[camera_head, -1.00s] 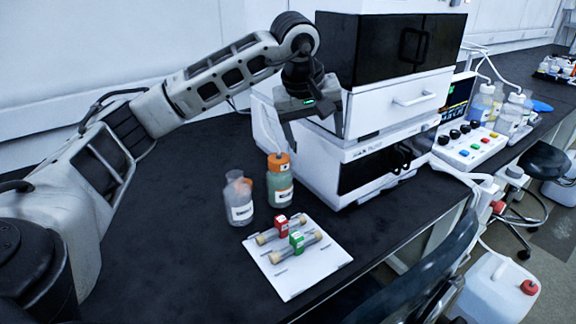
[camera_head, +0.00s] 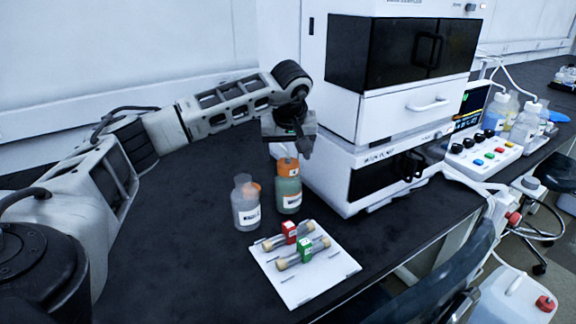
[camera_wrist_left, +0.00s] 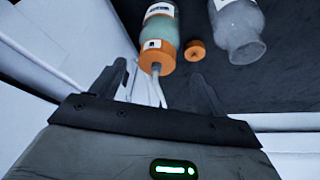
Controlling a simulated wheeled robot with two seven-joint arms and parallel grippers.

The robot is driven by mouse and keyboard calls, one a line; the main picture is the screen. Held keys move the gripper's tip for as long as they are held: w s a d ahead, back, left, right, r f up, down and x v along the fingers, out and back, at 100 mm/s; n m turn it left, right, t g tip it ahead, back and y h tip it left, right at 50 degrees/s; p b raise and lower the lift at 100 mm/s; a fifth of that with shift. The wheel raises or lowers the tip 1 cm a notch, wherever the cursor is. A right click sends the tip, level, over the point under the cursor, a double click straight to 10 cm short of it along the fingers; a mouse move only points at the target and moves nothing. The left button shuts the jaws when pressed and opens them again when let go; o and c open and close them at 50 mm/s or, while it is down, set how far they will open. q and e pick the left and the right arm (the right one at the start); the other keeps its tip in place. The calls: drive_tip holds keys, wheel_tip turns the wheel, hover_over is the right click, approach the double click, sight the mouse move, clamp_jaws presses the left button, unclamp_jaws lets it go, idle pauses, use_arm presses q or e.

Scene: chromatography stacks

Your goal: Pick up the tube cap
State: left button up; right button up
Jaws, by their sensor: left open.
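A bottle of green liquid (camera_head: 289,194) stands upright with an orange cap (camera_head: 287,167) on top; a pale tube rises from this cap in the left wrist view (camera_wrist_left: 160,54). A second, loose-looking orange cap with a central hole (camera_wrist_left: 195,50) shows beside the clear bottle (camera_wrist_left: 238,32). In the head view it is partly hidden behind the clear bottle (camera_head: 245,205). My left gripper (camera_wrist_left: 158,72) is open and empty, just above the green bottle, its fingers pointing towards the capped end. I cannot tell the exact gap. My right gripper is not in view.
A white board (camera_head: 328,281) with red and green blocks (camera_head: 305,248) and cylindrical columns lies in front of the bottles. A tall white instrument stack (camera_head: 350,128) stands close to the gripper's right. The black bench (camera_head: 185,235) is clear on the left.

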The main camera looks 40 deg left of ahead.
sight(288, 163)
use_arm(q)
drive_tip(key=x, duration=0.4)
drive_tip(key=shift+w+f, duration=0.15)
drive_tip(key=shift+w, duration=0.1)
drive_tip(key=c, duration=1.1)
drive_tip(key=shift+o, duration=0.2)
